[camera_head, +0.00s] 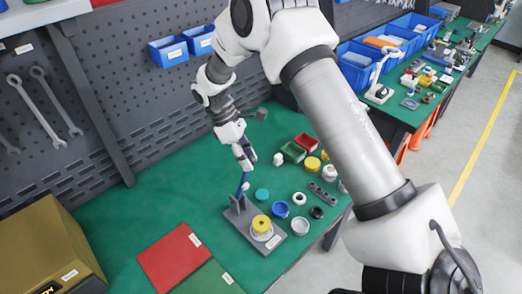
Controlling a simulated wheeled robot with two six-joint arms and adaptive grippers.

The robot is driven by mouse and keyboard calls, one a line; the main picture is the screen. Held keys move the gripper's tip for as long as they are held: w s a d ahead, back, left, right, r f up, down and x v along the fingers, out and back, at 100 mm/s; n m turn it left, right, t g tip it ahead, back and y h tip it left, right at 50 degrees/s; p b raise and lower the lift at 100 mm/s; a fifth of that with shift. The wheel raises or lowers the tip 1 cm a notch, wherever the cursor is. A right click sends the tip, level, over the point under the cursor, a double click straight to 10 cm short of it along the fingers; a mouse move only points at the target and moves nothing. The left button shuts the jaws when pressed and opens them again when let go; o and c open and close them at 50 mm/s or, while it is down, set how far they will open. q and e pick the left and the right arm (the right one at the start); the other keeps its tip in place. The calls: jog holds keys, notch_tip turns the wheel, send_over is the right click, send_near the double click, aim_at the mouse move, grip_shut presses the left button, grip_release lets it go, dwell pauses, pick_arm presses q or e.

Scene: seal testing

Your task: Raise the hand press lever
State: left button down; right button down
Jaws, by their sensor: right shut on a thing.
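The hand press (242,215) stands on the green table, with a flat grey base and a blue lever (243,183) that points up and looks nearly upright. A yellow round piece (262,223) on a white ring sits on the base. My right gripper (246,162) reaches down from above and is shut on the upper end of the lever, which its fingers partly hide. My left gripper is not in view.
Round caps and rings, such as a blue ring (281,209), lie right of the press. Red (305,142) and green (293,152) bins stand behind. A red mat (174,257) and a brown box (45,250) are at left.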

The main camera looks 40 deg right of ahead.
jog(key=w+g+b, duration=0.2)
jog(key=w, duration=0.7)
jog(key=shift+w+a+g, duration=0.2)
jog(key=shift+a+g, duration=0.2)
jog(key=shift+r, duration=0.15)
jog(key=c, duration=0.8)
grip_release()
jog(key=shift+w+d, duration=0.2)
jog(key=shift+s+a+r, duration=0.1)
jog(key=shift+s, duration=0.1)
